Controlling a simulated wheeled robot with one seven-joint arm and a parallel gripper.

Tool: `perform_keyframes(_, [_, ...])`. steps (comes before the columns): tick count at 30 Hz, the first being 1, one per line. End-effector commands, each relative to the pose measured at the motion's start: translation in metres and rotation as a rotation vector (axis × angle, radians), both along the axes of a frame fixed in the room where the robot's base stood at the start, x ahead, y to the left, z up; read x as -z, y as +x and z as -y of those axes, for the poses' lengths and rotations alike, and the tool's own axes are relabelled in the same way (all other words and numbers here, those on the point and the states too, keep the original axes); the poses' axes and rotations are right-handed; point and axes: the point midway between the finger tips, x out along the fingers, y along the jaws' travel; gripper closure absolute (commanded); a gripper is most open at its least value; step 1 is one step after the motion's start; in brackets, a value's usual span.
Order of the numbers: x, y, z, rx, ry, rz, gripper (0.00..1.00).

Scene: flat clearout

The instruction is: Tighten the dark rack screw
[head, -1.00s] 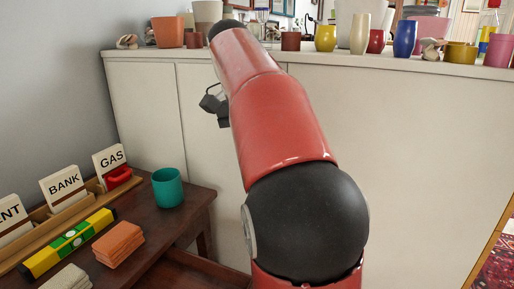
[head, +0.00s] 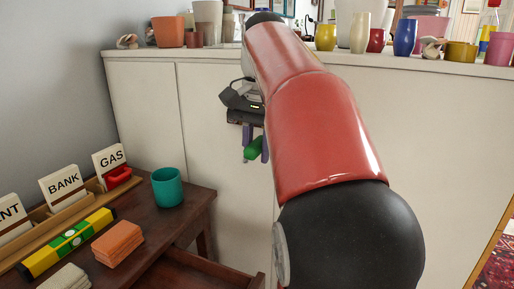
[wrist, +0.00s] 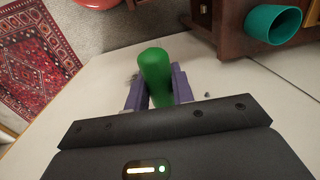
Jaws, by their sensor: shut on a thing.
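My gripper (head: 256,150) hangs in front of the white cabinet, partly behind my red arm in the head view. Its purple fingers are shut on a green rounded object (head: 252,154). In the wrist view, the green object (wrist: 154,66) sits between the two fingers of my gripper (wrist: 158,82) and sticks out past their tips; I cannot tell what tool or part it is. I cannot make out a dark rack screw in either view.
A brown wooden table (head: 197,205) at the left holds a teal cup (head: 167,187), a yellow spirit level (head: 66,243), orange cloths (head: 118,243) and a letter rack with a GAS card (head: 109,158). Several pots line the top of the white cabinet (head: 400,130). A patterned rug (wrist: 40,60) shows in the wrist view.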

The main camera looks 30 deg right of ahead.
Motion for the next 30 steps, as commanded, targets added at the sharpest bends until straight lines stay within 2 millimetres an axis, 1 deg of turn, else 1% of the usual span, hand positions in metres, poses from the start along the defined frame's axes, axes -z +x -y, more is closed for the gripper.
perform_keyframes(2, [-0.0002, -0.0001, 0.0001, 0.0, 0.002, 0.002, 0.99])
perform_keyframes(8, [0.0003, -0.0005, 0.0005, 0.002, 0.071, 0.102, 0.99])
perform_keyframes(30, [-0.0017, -0.0006, 0.0003, 0.0, 0.07, 0.1, 0.99])
